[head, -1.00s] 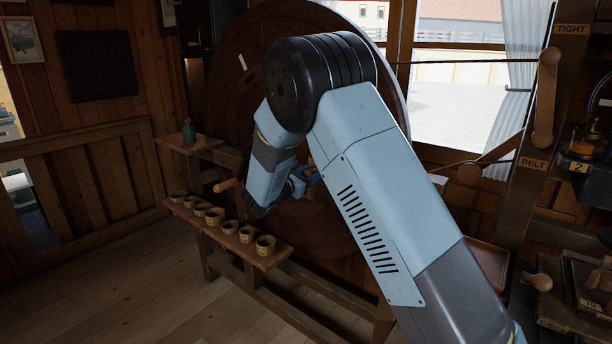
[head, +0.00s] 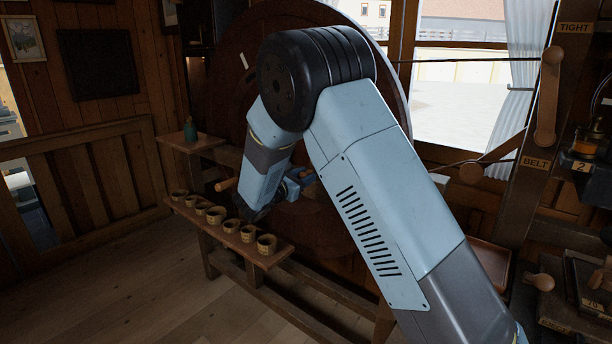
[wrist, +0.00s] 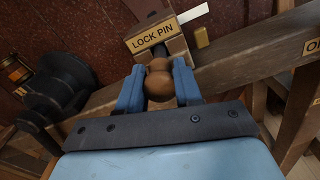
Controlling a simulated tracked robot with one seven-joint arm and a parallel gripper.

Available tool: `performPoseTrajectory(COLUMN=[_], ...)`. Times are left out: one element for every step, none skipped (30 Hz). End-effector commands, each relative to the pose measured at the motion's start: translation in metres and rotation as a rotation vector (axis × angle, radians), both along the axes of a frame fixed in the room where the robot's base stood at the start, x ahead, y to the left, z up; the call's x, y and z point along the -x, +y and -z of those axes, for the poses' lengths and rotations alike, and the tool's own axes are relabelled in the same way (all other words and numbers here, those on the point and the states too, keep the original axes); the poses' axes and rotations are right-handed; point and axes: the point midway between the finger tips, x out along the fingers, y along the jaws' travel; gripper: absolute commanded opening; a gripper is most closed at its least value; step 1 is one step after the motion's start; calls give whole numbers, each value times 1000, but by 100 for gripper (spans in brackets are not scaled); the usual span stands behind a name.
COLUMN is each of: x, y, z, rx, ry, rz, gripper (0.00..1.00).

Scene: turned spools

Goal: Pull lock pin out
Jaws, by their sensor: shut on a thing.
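A round wooden knob (wrist: 158,82) sits between the two blue fingers of my gripper (wrist: 158,88) in the wrist view. The fingers are shut on it, one on each side. A tag reading LOCK PIN (wrist: 153,37) is on the wooden block just beyond the knob.
A low bench (head: 225,238) with several small cups stands left of my gripper. A wooden handle (head: 226,184) sticks out above it. In the wrist view a wooden beam (wrist: 245,70) crosses behind the knob, and a dark rounded object (wrist: 62,88) is at left.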

Motion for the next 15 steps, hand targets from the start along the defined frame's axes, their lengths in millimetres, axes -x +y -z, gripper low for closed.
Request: performPoseTrajectory(x=[2, 2, 2, 2, 2, 2, 2, 2, 2, 2, 2, 2, 2, 2, 2], y=[4, 3, 4, 4, 4, 4, 4, 5, 5, 4, 4, 4, 3, 3, 3], z=[0, 0, 0, 0, 0, 0, 0, 0, 0, 0, 0, 0, 0, 0, 0], rx=[-1, -1, -1, -2, -2, -2, -2, -2, -2, -2, -2, -1, -1, -1, -1], ry=[0, 0, 0, 1, 1, 1, 1, 1, 1, 1, 1, 1, 1, 1, 1], rz=[-4, -4, -4, -5, -6, -6, -6, -6, -6, -6, -6, -5, -5, -3, -3], gripper=[0, 0, 0, 0, 0, 0, 35, 38, 42, 45, 48, 52, 55, 57, 60])
